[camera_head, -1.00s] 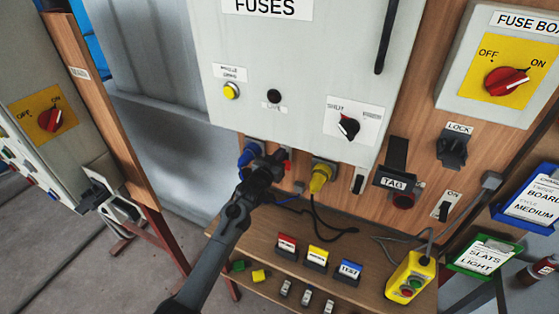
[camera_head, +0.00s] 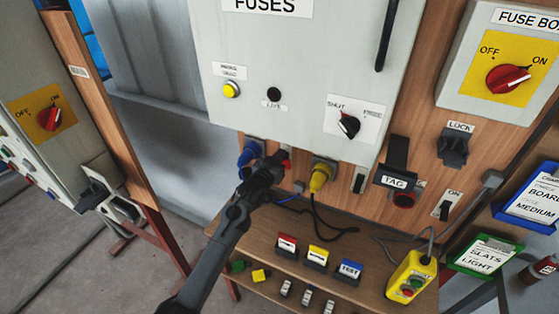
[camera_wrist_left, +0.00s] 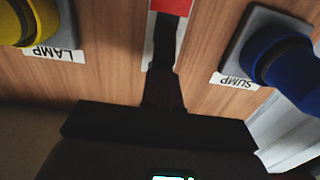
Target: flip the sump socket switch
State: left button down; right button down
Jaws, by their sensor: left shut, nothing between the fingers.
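The blue sump plug and socket (camera_head: 250,153) are on the wooden panel below the fuse cabinet. In the left wrist view the blue plug (camera_wrist_left: 285,62) is at the right beside the SUMP label (camera_wrist_left: 234,80). Just right of it in the head view is a small switch with a red part (camera_head: 286,165). Its red and white plate (camera_wrist_left: 171,7) shows at the top of the wrist view. My left gripper (camera_head: 279,158) is shut and empty, its fingertips (camera_wrist_left: 166,50) over that plate, hiding the lever. I cannot tell whether they touch. My right gripper is not in view.
The yellow lamp plug (camera_head: 320,178) is close on the right, with its cable hanging down. Another switch (camera_head: 360,180) is beyond it. The shelf below (camera_head: 262,232) holds coloured tags and a yellow pendant (camera_head: 411,277). The cabinet (camera_head: 290,60) overhangs above.

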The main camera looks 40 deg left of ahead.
pick_arm(q)
jog(key=shift+f+b, duration=0.4)
jog(key=shift+f, duration=0.6)
jog(key=shift+s+d+r+p, duration=0.15)
jog(key=shift+s+r+p, duration=0.05)
jog(key=shift+s+p, duration=0.65)
jog(key=shift+s+d+r+p, duration=0.2)
jog(key=shift+s+p, duration=0.4)
jog(key=shift+p, duration=0.45)
jog(key=p+v, duration=0.5)
jog(key=v, duration=0.1)
